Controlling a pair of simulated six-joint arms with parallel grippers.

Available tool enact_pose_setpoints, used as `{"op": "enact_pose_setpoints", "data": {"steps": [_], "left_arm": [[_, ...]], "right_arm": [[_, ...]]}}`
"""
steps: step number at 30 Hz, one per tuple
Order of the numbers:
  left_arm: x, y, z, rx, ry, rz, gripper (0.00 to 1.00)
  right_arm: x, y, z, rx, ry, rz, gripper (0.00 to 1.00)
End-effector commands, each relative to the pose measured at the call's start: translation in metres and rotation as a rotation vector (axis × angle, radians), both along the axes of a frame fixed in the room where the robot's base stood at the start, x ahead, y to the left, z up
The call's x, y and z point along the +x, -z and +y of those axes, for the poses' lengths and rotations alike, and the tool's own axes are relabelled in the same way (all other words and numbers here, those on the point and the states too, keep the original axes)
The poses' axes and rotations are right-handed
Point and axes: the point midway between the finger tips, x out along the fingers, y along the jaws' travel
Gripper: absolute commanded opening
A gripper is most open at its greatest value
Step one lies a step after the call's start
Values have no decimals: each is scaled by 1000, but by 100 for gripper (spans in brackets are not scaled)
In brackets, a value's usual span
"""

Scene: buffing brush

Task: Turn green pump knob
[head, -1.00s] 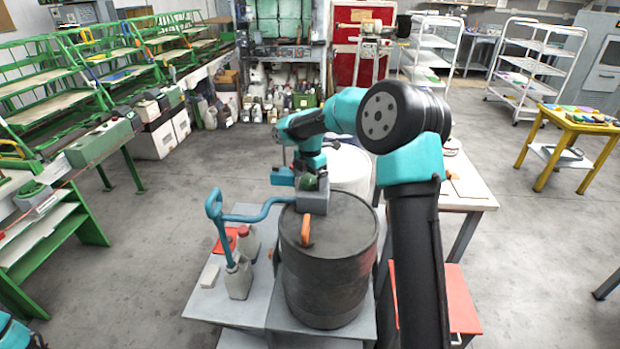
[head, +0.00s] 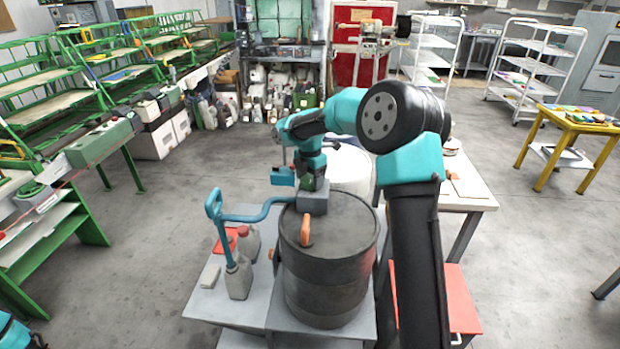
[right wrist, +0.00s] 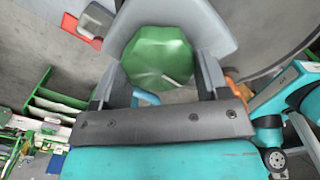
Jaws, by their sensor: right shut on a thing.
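The green pump knob (right wrist: 158,58) shows in the right wrist view, an octagonal knob between the two fingers of my right gripper (right wrist: 158,82). The gripper is shut on it. In the head view my right gripper (head: 312,180) reaches down onto the grey pump block (head: 312,202) on top of the dark drum (head: 328,265), and the knob is mostly hidden there. A blue pipe (head: 245,215) runs from the pump block to the left and bends down to a jug. My left gripper is not in view; only a bit of my left arm shows at the bottom left corner.
An orange handle (head: 306,231) stands on the drum lid. Grey-white jugs (head: 239,278) and a red tray (head: 227,241) are on the table left of the drum. A white drum (head: 350,168) stands behind. Open floor lies further left and right.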

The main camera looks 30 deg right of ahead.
Motion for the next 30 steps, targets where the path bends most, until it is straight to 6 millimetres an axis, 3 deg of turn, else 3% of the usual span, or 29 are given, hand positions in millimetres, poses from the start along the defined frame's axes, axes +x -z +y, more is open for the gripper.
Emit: {"op": "enact_pose_setpoints", "data": {"steps": [14,30], "left_arm": [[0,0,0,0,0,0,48],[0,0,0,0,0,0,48]], "right_arm": [[1,0,0,0,197,0,45],[2,0,0,0,690,0,45]]}}
